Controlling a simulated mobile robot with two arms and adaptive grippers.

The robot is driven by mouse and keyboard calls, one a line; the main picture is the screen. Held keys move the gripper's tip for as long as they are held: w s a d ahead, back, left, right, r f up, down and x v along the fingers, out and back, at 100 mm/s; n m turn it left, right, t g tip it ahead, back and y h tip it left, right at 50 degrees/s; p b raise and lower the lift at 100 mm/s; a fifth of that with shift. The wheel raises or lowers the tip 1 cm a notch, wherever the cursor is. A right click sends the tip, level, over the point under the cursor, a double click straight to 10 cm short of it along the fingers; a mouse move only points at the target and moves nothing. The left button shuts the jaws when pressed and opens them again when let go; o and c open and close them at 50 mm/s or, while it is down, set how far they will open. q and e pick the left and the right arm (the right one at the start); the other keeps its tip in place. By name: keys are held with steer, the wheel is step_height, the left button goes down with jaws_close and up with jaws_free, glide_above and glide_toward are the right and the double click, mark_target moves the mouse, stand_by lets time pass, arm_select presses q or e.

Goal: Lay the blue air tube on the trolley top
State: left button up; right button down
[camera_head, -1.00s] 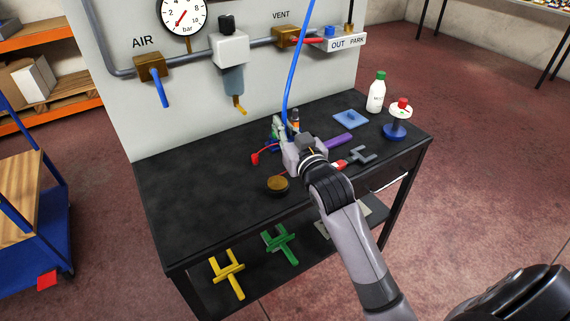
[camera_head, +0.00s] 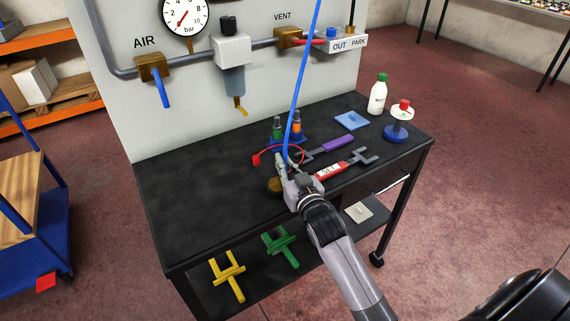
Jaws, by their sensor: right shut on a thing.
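The blue air tube (camera_head: 298,92) runs from above the picture down to my right gripper (camera_head: 284,168). The gripper is shut on its lower end, above the front middle of the black top (camera_head: 200,190) of a wheeled trolley. The fingers partly hide the tube's end, and I cannot tell its exact height over the top. My left gripper is not in view.
Near the gripper are a brown round puck (camera_head: 274,185), a red cable (camera_head: 262,157), a blue rack of small bottles (camera_head: 296,130), a purple-handled tool (camera_head: 338,143) and a red-labelled tool (camera_head: 331,171). A white bottle (camera_head: 377,97) stands at the right. The top's left half is clear.

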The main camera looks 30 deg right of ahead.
steer(key=shift+f, duration=0.15)
steer(key=c, duration=1.7)
jaws_free()
steer(key=s, duration=0.8)
steer(key=s+a+b, duration=0.1)
steer(key=s, duration=0.3)
steer(key=shift+r, duration=0.2)
